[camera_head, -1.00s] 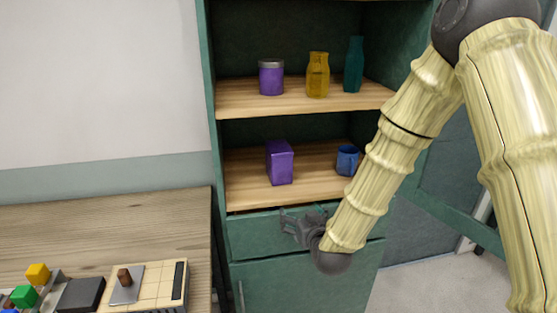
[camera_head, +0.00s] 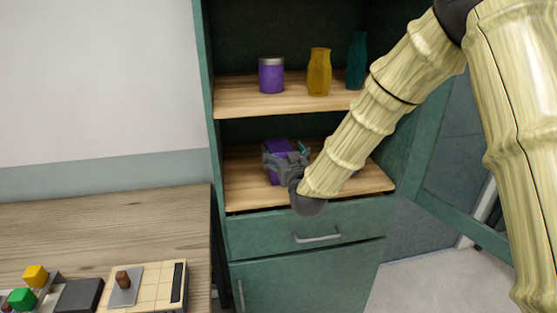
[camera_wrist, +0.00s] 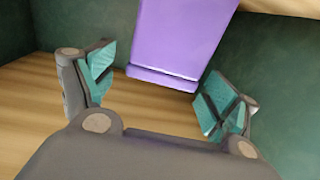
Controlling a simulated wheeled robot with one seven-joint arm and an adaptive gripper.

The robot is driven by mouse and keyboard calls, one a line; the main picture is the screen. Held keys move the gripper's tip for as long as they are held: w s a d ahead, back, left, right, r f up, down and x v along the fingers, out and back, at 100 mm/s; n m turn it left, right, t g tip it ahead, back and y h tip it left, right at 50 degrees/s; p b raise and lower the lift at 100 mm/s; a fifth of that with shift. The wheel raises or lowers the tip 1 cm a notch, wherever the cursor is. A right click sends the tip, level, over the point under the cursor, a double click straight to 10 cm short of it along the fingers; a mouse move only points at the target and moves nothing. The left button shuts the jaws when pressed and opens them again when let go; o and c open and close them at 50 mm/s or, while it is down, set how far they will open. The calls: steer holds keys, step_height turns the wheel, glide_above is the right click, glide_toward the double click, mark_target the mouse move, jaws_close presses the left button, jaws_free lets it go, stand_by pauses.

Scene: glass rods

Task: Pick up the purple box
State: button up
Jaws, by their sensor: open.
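The purple box (camera_head: 277,147) stands on the lower shelf of the green cabinet, partly hidden behind my gripper in the head view. In the wrist view the purple box (camera_wrist: 182,38) is ahead and fills the upper middle, its lower end just beyond the fingers. My gripper (camera_head: 286,160) is at the front of that shelf. In the wrist view my gripper (camera_wrist: 158,90) is open, with one teal-padded finger on each side and nothing between the pads. The box lies between the finger directions, slightly farther away.
The shelf above holds a purple jar (camera_head: 271,75), a yellow bottle (camera_head: 319,72) and a teal bottle (camera_head: 357,62). A drawer (camera_head: 290,237) is below. A wooden table (camera_head: 110,225) stands left.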

mark_target(279, 144)
steer(key=shift+f+p+x, duration=0.15)
steer(key=shift+p+x, duration=0.5)
steer(key=shift+x, duration=0.6)
steer(key=shift+f+p+x, duration=0.2)
steer(key=shift+p+x, duration=0.45)
steer(key=shift+x, duration=0.6)
steer(key=c, duration=1.7)
steer(key=shift+r, duration=0.1)
